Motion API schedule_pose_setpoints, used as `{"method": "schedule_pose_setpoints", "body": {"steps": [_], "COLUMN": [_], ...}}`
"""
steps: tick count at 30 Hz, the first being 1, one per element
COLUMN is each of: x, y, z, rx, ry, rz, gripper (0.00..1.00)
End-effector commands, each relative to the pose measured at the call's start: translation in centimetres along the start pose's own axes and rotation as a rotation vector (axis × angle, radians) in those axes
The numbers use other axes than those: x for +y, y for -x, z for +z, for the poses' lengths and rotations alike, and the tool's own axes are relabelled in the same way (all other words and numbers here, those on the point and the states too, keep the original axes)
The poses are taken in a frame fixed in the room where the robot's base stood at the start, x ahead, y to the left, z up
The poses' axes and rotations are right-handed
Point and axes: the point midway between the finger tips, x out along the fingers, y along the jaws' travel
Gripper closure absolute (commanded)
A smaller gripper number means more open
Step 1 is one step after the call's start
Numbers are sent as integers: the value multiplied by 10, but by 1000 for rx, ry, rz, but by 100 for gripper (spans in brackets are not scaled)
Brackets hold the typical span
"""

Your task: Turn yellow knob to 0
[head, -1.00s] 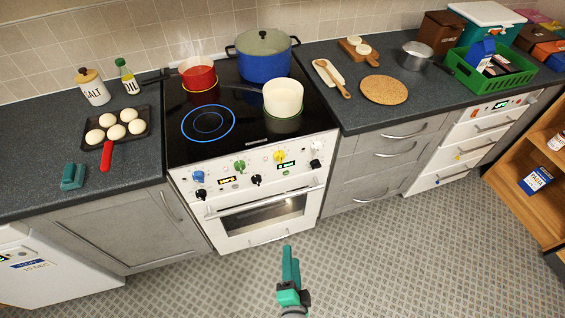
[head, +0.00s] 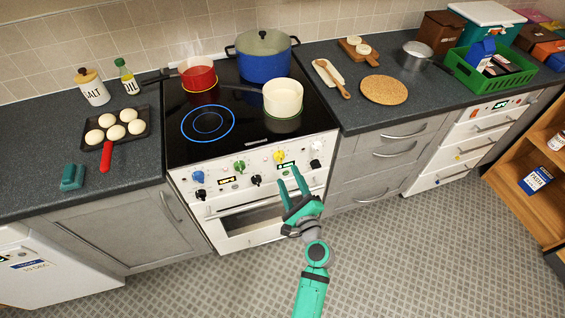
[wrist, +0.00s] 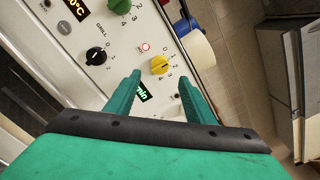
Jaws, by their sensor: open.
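The yellow knob (head: 279,156) is on the white front panel of the stove (head: 240,172), right of the green knob (head: 239,166). In the wrist view the yellow knob (wrist: 160,65) shows beyond and between my fingertips, with printed numbers around it. The exact number its pointer marks is hard to read. My gripper (head: 290,172) is open and empty, in front of the panel's right part, just below the yellow knob. It also shows in the wrist view (wrist: 160,82), with both fingers apart and not touching the knob.
A blue knob (head: 198,176), a white knob (head: 316,145) and black knobs share the panel. The oven handle (head: 262,202) sticks out below. A cream pan (head: 283,98), a red pot (head: 198,76) and a blue pot (head: 264,62) stand on the hob. The floor in front is clear.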

Motion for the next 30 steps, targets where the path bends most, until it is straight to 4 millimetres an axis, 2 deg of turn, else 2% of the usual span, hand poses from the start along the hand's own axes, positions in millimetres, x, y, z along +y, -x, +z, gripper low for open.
{"method": "schedule_pose_setpoints", "body": {"steps": [6, 12, 18, 26, 30], "x": [-1, 0, 0, 0, 0], "y": [-40, -66, -77, -77, -77], "z": [0, 0, -1, -1, -1], "rx": [-1, 1, 2, 2, 2], "ry": [2, 3, 3, 3, 3], "rz": [-1, -1, 1, 0, 0], "gripper": [51, 51, 51, 51, 82]}}
